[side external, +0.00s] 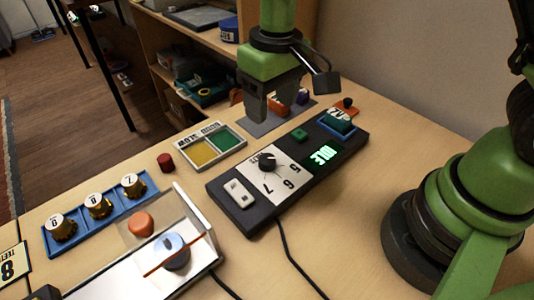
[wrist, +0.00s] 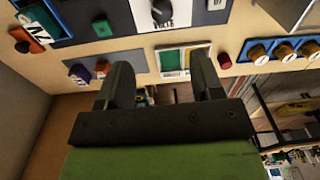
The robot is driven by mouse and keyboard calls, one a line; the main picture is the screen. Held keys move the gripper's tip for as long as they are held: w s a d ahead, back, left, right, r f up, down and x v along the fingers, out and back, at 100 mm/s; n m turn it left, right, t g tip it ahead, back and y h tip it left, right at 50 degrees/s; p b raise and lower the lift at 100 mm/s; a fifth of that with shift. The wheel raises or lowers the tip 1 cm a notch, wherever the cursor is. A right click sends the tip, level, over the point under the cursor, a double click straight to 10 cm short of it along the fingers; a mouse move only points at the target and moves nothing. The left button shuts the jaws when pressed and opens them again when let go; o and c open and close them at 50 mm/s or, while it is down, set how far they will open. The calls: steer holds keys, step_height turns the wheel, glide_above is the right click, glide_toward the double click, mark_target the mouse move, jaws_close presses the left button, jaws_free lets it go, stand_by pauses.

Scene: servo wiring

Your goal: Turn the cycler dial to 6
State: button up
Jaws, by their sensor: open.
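The cycler (side external: 232,213) is a long dark box on the table with a black dial (side external: 266,161) on a white panel. The numbers 5, 6 and 7 are printed around the dial, and a green lit display (side external: 323,155) reads "IDLE". The dial's exact pointer setting is too small to tell. The dial also shows at the top of the wrist view (wrist: 162,12). My gripper (side external: 268,112) is green with dark fingers, open and empty. It hangs above the table, behind the dial, with its fingers apart from it. Both fingertips show in the wrist view (wrist: 160,75).
A tray with yellow and green cells (side external: 209,147) and a red knob (side external: 166,162) lie left of the cycler. A blue rack with several numbered brass caps (side external: 98,207) stands further left. A white device with an orange button (side external: 140,224) is in front. A cable runs forward from the cycler.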

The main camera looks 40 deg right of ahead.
mark_target(267, 158)
steer(key=shift+g, duration=0.3)
steer(key=f, duration=1.2)
steer(key=shift+w+a+f, duration=0.15)
steer(key=shift+a+f, duration=0.05)
steer(key=shift+a, duration=0.15)
steer(key=c, duration=0.9)
